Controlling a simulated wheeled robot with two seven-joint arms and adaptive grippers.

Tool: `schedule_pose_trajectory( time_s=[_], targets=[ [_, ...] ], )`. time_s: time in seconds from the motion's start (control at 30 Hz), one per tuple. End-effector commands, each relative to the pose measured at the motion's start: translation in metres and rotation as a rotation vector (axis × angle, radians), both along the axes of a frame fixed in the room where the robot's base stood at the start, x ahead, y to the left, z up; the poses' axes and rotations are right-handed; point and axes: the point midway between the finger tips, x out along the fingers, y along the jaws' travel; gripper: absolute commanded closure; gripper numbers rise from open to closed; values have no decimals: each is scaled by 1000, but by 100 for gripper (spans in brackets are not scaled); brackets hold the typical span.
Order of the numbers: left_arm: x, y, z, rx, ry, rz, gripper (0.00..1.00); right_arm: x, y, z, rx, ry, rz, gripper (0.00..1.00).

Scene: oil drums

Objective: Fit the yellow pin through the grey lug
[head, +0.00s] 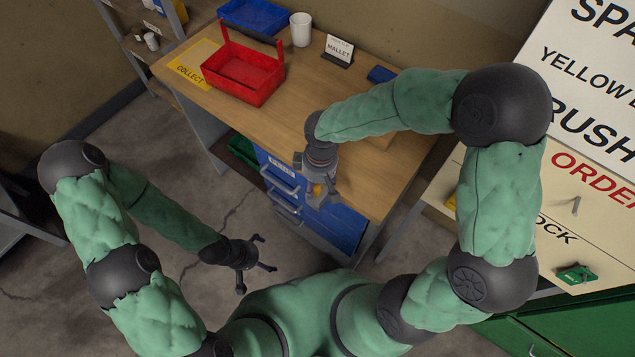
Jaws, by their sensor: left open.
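My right gripper (321,196) points down at the front edge of the wooden bench, over the blue drawers. A small yellow piece, which looks like the yellow pin (317,189), shows between its fingers; the gripper appears shut on it. Most of the pin is hidden by the fingers. My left gripper (262,266) is open and empty, with its fingers spread, low over the floor in front of the bench. I cannot pick out the grey lug for certain; a small grey fitting (575,206) sticks out on the white lettered board at the right.
The wooden bench (300,92) carries a red tote (243,78), a blue tray (254,15), a white cup (300,29) and a mallet sign (339,50). Blue drawers (330,225) stand below. A green item (576,274) sits on the right board. The floor at left is clear.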

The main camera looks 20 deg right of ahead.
Motion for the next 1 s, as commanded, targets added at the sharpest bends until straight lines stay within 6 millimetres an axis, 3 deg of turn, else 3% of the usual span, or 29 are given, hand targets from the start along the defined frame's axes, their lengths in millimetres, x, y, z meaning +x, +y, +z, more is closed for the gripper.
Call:
schedule_pose_trajectory(
  time_s=[0.23, 0.37, 0.8, 1.0],
  targets=[
    [0, 0, 0, 0, 0, 0, 0, 0, 0, 1, 0, 0, 0, 50],
    [0, 0, 0, 0, 0, 0, 0, 1, -1, 12, 0, -4, -1, 50],
    [0, 0, 0, 0, 0, 0, 0, 3, -5, 93, 2, -5, 0, 50],
    [0, 0, 0, 0, 0, 0, 0, 3, -6, 115, 0, -2, 0, 50]
  ],
)
